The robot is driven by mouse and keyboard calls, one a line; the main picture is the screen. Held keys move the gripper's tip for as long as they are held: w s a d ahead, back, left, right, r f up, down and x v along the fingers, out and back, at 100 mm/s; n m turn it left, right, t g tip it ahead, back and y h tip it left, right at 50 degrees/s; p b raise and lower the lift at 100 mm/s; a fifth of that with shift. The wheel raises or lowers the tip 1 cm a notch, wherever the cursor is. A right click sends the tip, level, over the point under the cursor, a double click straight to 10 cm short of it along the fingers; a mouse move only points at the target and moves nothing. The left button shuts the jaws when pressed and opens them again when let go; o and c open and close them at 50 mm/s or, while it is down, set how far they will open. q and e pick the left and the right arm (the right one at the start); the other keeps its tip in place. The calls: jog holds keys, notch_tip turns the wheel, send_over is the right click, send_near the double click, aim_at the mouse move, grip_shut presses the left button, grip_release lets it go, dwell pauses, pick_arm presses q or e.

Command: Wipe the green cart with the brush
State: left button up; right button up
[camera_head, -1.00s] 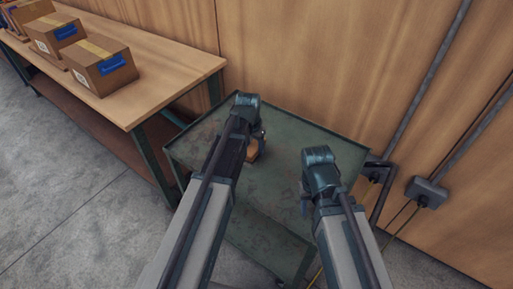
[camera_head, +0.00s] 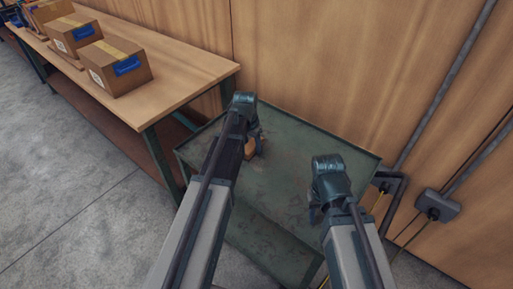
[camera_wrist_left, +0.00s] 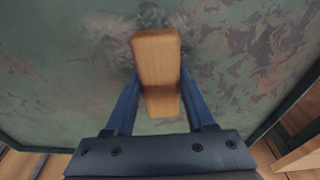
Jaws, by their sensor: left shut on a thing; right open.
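The green cart (camera_head: 300,170) stands against the wooden wall, its top worn with brownish patches. The brush (camera_wrist_left: 157,62) shows as a wooden block in the left wrist view, between the two blue fingers of my left gripper (camera_wrist_left: 158,108), which is shut on it. In the head view the brush (camera_head: 250,148) is partly hidden behind my left arm, over the cart's top. I cannot tell whether its underside touches the surface. Pale smudges lie beside the brush in the wrist view. My right gripper (camera_head: 318,212) is over the cart's right side, open and empty; its fingers are mostly hidden.
A wooden workbench (camera_head: 185,75) with cardboard boxes (camera_head: 113,66) stands to the left, close to the cart. The wooden wall (camera_head: 330,60) is behind, with grey pipes and a junction box (camera_head: 437,205) to the right. Concrete floor is open at the lower left.

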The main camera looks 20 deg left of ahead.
pick_arm(q)
jog(key=shift+w+a, duration=0.2)
jog(key=shift+a, duration=0.25)
jog(key=shift+w+a, duration=0.35)
jog(key=shift+a, duration=0.5)
jog(key=shift+w+a, duration=0.3)
jog(key=shift+a, duration=0.55)
jog(key=shift+s, duration=0.1)
jog(key=shift+s+a, duration=0.35)
jog(key=shift+s, duration=0.45)
jog(key=shift+d, duration=0.1)
jog(key=shift+s+d, duration=0.35)
jog(key=shift+d, duration=0.5)
jog(key=shift+s+d, duration=0.3)
jog(key=shift+d, duration=0.5)
